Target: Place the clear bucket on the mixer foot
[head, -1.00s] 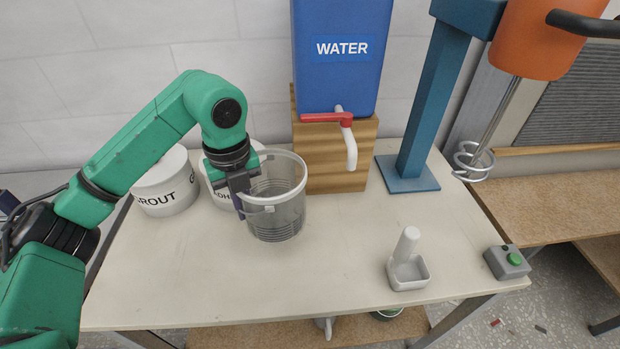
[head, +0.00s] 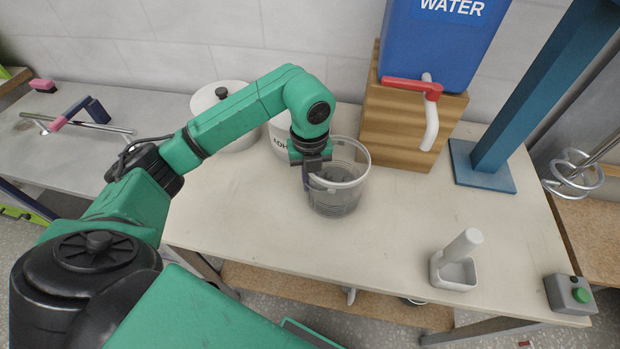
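The clear bucket (head: 347,190) is a see-through pail with a pale rim, standing upright at or just above the table, left of the water tap. My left gripper (head: 316,178) is at the left side of its rim, with the dark fingers closed on the wall. Whether the bucket's bottom touches the table is hard to tell. The mixer foot (head: 490,178) is a flat blue plate under a blue column (head: 535,85), to the right of the water stand. The plate is bare. My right gripper is out of view.
The blue water tank (head: 430,45) sits on a wooden block (head: 395,125); its white spout (head: 431,125) hangs between bucket and foot. The whisk (head: 572,175) hangs right of the foot. A white scoop (head: 455,265) and a button box (head: 570,294) stand at front right. White tubs are behind my arm.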

